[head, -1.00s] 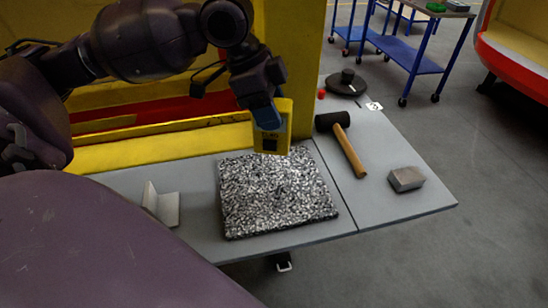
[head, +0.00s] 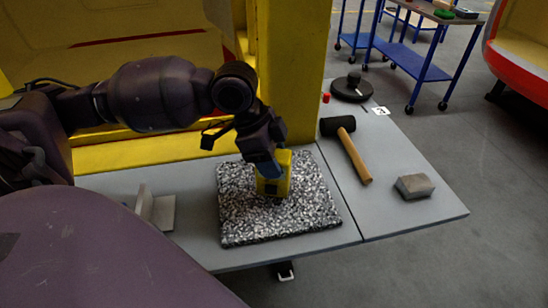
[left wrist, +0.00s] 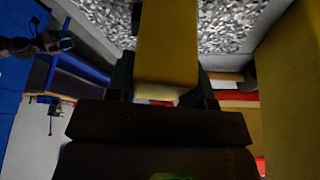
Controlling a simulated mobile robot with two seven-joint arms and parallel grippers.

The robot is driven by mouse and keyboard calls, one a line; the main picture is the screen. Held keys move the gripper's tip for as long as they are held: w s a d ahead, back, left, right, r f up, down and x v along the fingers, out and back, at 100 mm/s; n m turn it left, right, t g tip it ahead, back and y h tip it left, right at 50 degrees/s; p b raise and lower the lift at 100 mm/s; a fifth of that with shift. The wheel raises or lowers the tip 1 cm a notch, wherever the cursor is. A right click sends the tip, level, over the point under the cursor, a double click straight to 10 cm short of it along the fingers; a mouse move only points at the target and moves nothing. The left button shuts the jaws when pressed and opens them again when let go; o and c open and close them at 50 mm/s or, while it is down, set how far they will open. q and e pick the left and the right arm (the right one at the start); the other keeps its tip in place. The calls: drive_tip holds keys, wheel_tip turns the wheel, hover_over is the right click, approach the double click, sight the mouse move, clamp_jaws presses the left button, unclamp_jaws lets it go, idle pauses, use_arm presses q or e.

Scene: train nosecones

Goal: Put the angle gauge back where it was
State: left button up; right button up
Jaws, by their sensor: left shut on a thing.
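The yellow angle gauge (head: 274,176) is held upright in my left gripper (head: 268,166), over the speckled granite plate (head: 238,222). Its lower edge looks close to the plate's surface; I cannot tell whether it touches. In the left wrist view the gauge (left wrist: 168,45) stands between the fingers of my left gripper (left wrist: 165,85), with the speckled plate (left wrist: 235,25) beyond it. My right gripper is in neither view.
A black-headed mallet (head: 354,156) and a grey block (head: 414,186) lie on the grey table (head: 395,150) to the right. A metal angle bracket (head: 156,208) stands left of the plate. A yellow post (head: 297,75) rises behind. A black round base (head: 351,88) stands at the far end.

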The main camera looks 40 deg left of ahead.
use_arm(q)
drive_tip(key=o, duration=1.1)
drive_tip(key=shift+c, duration=0.2)
drive_tip(key=p+v, duration=0.1)
drive_tip(key=v, duration=0.4)
drive_tip(key=p+v, duration=0.2)
drive_tip(key=v, duration=0.5)
drive_tip(key=shift+s+r, duration=0.1)
